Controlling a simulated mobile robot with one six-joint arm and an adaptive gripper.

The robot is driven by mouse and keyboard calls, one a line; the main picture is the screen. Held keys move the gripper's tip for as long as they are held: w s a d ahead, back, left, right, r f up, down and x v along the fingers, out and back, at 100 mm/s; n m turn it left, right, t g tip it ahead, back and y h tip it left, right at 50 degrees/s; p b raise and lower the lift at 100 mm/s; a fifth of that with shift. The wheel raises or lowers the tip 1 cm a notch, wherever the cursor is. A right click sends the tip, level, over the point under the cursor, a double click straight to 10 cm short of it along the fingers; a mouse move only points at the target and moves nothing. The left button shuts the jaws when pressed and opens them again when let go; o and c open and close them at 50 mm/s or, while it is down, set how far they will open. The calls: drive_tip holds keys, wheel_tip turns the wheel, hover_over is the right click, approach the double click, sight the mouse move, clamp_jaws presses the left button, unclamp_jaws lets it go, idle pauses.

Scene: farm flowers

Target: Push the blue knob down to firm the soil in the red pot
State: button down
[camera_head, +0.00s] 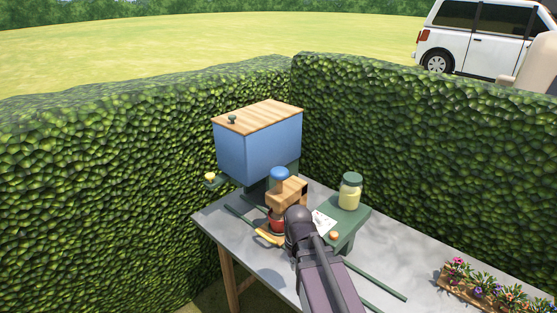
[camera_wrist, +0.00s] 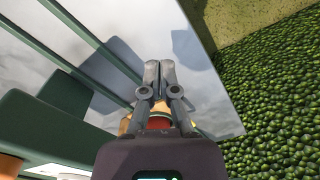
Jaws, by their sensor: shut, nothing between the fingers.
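The blue knob (camera_head: 279,174) stands upright on top of a wooden block (camera_head: 285,191), in front of the blue box. The red pot (camera_head: 276,224) is below the block, partly hidden by my arm, and its soil cannot be seen. A red patch, likely the pot (camera_wrist: 159,123), shows behind my gripper in the wrist view. My gripper (camera_wrist: 160,68) is shut and empty, its fingertips together over the grey table. In the head view my arm's dark end is beside the pot, and the fingertips are hidden. The knob cannot be made out in the wrist view.
A blue box with a wooden lid (camera_head: 258,117) stands behind the knob. A green stand (camera_head: 348,222) at right holds a jar (camera_head: 350,191) and a white card (camera_head: 323,222). Green rails run along the table (camera_head: 380,257). Hedges close the back and left. Flowers (camera_head: 488,285) are at far right.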

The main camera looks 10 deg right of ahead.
sight(281, 171)
drive_tip(key=w+r+n+p, duration=0.3)
drive_tip(key=w+r+p, duration=1)
drive_tip(key=r+p, duration=0.3)
drive_tip(key=w+r+n+p, duration=0.3)
drive_tip(key=w+r+p, duration=1.1)
drive_tip(key=r, duration=0.3)
drive_tip(key=shift+d+n+p, duration=0.3)
drive_tip(key=shift+d+p, duration=0.1)
drive_tip(key=shift+p, duration=0.45)
drive_tip(key=shift+f, duration=0.15)
wheel_tip(281, 171, down, 14)
drive_tip(key=b, duration=1.4)
wheel_tip(281, 171, down, 5)
drive_tip(key=b, duration=0.5)
drive_tip(key=shift+s, duration=0.2)
drive_tip(key=shift+r, duration=0.2)
